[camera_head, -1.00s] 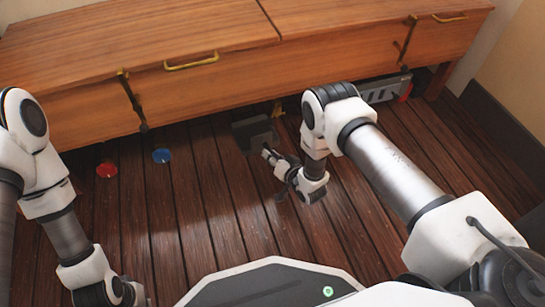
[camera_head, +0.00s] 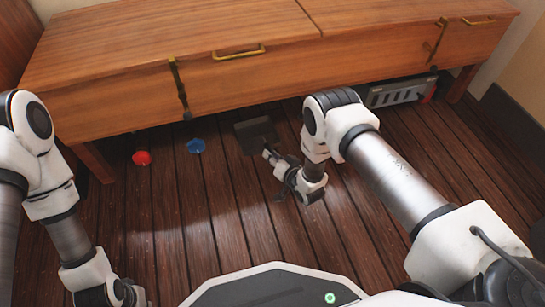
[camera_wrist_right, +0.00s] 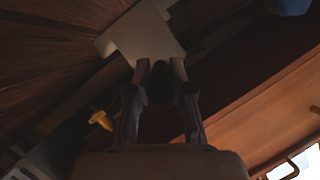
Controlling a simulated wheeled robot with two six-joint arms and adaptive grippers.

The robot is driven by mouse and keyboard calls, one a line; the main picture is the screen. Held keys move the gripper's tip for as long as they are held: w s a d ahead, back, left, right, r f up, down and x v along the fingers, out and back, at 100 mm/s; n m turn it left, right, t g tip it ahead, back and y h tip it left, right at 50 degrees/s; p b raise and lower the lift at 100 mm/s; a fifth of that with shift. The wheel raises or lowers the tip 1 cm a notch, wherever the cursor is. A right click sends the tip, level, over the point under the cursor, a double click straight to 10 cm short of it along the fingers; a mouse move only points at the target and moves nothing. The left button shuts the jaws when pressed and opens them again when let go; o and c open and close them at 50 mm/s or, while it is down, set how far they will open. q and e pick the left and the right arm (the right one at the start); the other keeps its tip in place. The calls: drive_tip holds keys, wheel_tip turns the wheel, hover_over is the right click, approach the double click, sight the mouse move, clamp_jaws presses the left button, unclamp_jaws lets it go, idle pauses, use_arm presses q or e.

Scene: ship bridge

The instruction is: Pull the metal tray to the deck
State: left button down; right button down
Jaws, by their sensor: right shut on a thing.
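The metal tray (camera_head: 257,132) shows as a dark grey flat plate low over the deck, just in front of the wooden bench's underside. In the right wrist view it is a paler grey plate (camera_wrist_right: 138,32). My right gripper (camera_head: 267,154) is shut on its near edge, and both fingertips (camera_wrist_right: 160,66) meet the plate in the wrist view. Whether the tray touches the deck I cannot tell. My left gripper (camera_head: 126,293) is at the bottom left, partly cut off, away from the tray; its fingers do not show clearly.
The wooden bench (camera_head: 130,95) spans the back. A red disc (camera_head: 142,157) and a blue disc (camera_head: 196,146) lie left of the tray. A slotted metal box (camera_head: 402,92) is under the bench at right. A yellow object (camera_wrist_right: 102,120) shows in the wrist view. The plank deck (camera_head: 180,220) in front is clear.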

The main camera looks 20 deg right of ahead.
drive_tip(key=shift+a, duration=0.1)
drive_tip(key=c, duration=1)
unclamp_jaws()
drive_tip(key=shift+o, duration=0.2)
drive_tip(key=v, duration=1.2)
